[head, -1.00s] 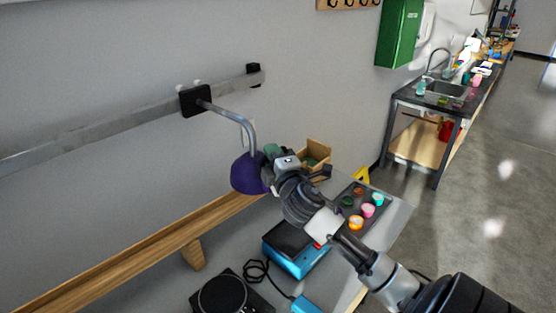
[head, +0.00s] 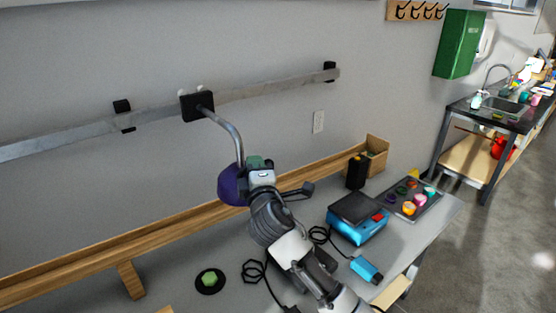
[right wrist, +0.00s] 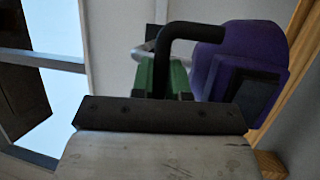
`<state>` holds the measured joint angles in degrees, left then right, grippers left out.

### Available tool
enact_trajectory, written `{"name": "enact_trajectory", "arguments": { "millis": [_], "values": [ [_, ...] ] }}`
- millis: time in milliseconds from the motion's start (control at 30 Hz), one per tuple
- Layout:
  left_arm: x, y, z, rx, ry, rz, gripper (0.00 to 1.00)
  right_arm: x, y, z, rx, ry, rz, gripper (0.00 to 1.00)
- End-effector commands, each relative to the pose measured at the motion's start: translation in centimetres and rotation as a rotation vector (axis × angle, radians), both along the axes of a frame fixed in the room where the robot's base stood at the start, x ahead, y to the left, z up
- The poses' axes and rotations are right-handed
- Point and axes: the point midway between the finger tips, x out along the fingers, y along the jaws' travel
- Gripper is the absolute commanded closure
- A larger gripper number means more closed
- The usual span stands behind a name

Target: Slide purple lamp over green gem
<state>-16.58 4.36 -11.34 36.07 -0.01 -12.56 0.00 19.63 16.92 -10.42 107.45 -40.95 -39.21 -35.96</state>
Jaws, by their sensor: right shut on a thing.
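The purple lamp (head: 231,186) hangs from a curved grey arm on a black slider block (head: 197,105), which sits on a metal wall rail (head: 265,91). My right gripper (head: 256,166) is at the lamp's right side, where the grey arm meets it, and is shut on the lamp. In the right wrist view the purple lamp (right wrist: 262,45) is right beside the fingers. The green gem (head: 209,280) lies on a black disc on the bench, lower and slightly left of the lamp in the head view. My left gripper is out of view.
A blue device (head: 358,220), cables, a smaller blue tool (head: 366,269) and a tray of colored pots (head: 410,199) stand to the right on the bench (head: 405,250). A wooden ledge (head: 180,232) runs along the wall. Black brackets (head: 122,107) hold the rail.

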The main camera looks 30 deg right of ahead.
Motion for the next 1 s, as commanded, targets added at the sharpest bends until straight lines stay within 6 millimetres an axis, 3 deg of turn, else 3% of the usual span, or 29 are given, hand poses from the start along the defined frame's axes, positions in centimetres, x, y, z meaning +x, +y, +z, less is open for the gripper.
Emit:
{"name": "enact_trajectory", "arguments": {
  "millis": [33,200,433,633,1000],
  "values": [
    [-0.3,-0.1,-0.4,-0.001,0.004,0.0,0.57,-0.1,1.8,-0.2,0.005,-0.002,0.005,1.0],
    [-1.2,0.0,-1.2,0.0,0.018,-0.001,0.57,-0.6,6.6,-0.2,0.002,-0.003,0.005,1.0],
    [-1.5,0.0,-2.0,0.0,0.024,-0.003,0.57,-0.9,11.1,-0.1,0.001,-0.003,0.003,1.0],
    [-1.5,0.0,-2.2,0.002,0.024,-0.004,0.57,-1.1,12.9,0.0,-0.002,-0.002,0.001,1.0],
    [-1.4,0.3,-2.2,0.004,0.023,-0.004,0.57,-1.1,13.3,0.0,-0.003,-0.002,-0.001,1.0]
  ]
}}
